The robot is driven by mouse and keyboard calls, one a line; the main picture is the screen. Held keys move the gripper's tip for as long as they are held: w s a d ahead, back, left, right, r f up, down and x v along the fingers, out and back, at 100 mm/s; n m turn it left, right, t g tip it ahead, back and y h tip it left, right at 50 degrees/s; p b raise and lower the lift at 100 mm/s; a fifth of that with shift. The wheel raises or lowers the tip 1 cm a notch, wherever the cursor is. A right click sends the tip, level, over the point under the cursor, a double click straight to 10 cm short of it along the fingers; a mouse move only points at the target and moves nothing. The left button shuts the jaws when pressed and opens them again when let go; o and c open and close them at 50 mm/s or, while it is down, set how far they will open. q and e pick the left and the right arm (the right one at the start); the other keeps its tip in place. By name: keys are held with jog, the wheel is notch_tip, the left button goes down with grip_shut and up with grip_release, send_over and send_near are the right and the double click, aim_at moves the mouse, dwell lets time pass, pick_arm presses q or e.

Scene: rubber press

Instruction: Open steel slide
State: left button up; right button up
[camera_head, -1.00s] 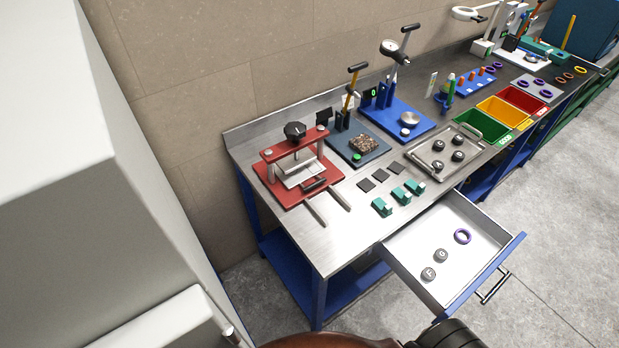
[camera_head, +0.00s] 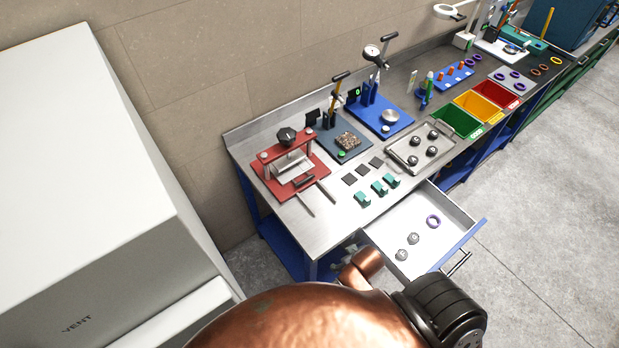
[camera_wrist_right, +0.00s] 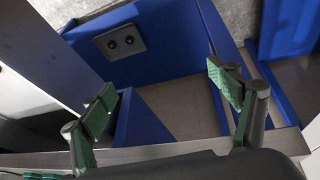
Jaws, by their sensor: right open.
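The red press (camera_head: 290,172) stands at the near left end of the steel bench. Its steel slide (camera_head: 289,163) lies under the red crossbar, with a dark handle (camera_head: 304,181) at its front and two bare rails reaching toward the bench edge. The slide appears to be in. My right gripper (camera_wrist_right: 165,98) shows in the right wrist view, its two green-padded fingers wide apart with nothing between them. It points at blue bench structure and a panel with two dark round fittings (camera_wrist_right: 120,41). The press is not recognisable there. My left gripper is not in view.
An open drawer (camera_head: 467,233) juts from the bench front, holding two grey pucks and a purple ring. A white cabinet (camera_head: 100,160) fills the left. Black squares and green blocks (camera_head: 378,188) lie right of the press. My copper-coloured arm covers the lower middle.

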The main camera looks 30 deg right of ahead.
aim_at(306, 181)
notch_tip(306, 181, up, 10)
jog(key=p, duration=0.2)
jog(key=w+d+r+t, duration=0.1)
jog(key=w, duration=0.3)
jog(key=w+d+r+t, duration=0.1)
jog(key=w+t, duration=0.1)
jog(key=w, duration=0.2)
jog(key=w+d+r+m+t+h, duration=0.1)
jog(key=w+r+t, duration=0.1)
jog(key=w, duration=0.3)
jog(key=shift+d+p, duration=0.3)
jog(key=shift+d, duration=0.05)
jog(key=w+t+y, duration=0.1)
jog(key=w, duration=0.1)
jog(key=w+a+r+n+t, duration=0.1)
jog(key=w, duration=0.2)
jog(key=w+t+y, duration=0.1)
jog(key=w, duration=0.2)
jog(key=shift+a+r+n+t+y, duration=0.15)
jog(key=shift+r+n+t+y, duration=0.15)
jog(key=shift+r, duration=0.05)
jog(key=shift+w+a+y, duration=0.4)
jog(key=shift+w+y, duration=0.1)
jog(key=shift+w, duration=0.05)
jog(key=shift+w+a+n, duration=0.1)
jog(key=shift+w+n, duration=0.2)
jog(key=x, duration=0.7)
